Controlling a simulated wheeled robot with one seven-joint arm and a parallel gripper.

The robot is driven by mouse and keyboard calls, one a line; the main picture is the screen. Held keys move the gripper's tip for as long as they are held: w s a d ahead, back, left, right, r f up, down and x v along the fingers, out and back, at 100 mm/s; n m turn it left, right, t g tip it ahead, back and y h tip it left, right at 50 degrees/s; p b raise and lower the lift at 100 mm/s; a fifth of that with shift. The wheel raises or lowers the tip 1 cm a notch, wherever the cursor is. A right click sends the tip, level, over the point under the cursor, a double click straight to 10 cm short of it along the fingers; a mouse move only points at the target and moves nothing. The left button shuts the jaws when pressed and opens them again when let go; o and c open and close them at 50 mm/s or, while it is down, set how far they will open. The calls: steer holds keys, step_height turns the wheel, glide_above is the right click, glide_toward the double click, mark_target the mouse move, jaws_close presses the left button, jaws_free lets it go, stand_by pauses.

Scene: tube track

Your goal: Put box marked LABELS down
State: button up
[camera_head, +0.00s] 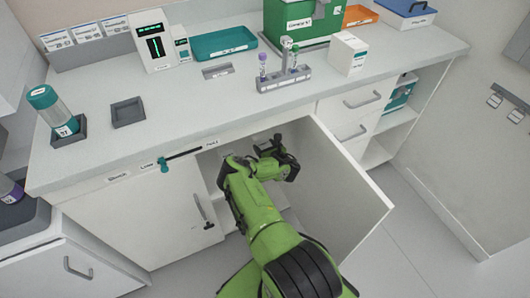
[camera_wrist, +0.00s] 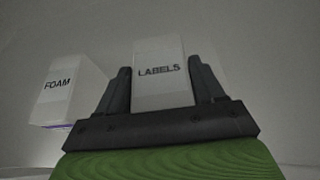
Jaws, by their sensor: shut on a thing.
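The white box marked LABELS (camera_wrist: 160,82) stands between the two dark fingers of my gripper (camera_wrist: 163,90) in the wrist view. The gripper is shut on it. In the head view my green arm reaches into the open cabinet under the counter, and my gripper (camera_head: 268,146) is at the cabinet's opening. The LABELS box cannot be made out in the head view. Whether the box touches the surface below it cannot be told.
A white box marked FOAM (camera_wrist: 62,90) stands left of my gripper in the wrist view. The cabinet door (camera_head: 345,185) is swung open to the right of my arm. The counter edge (camera_head: 180,145) lies above the opening. A tube rack (camera_head: 284,80) stands on the counter.

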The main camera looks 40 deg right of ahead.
steer(key=shift+f, duration=0.85)
steer(key=shift+r, duration=0.1)
steer(key=o, duration=1.1)
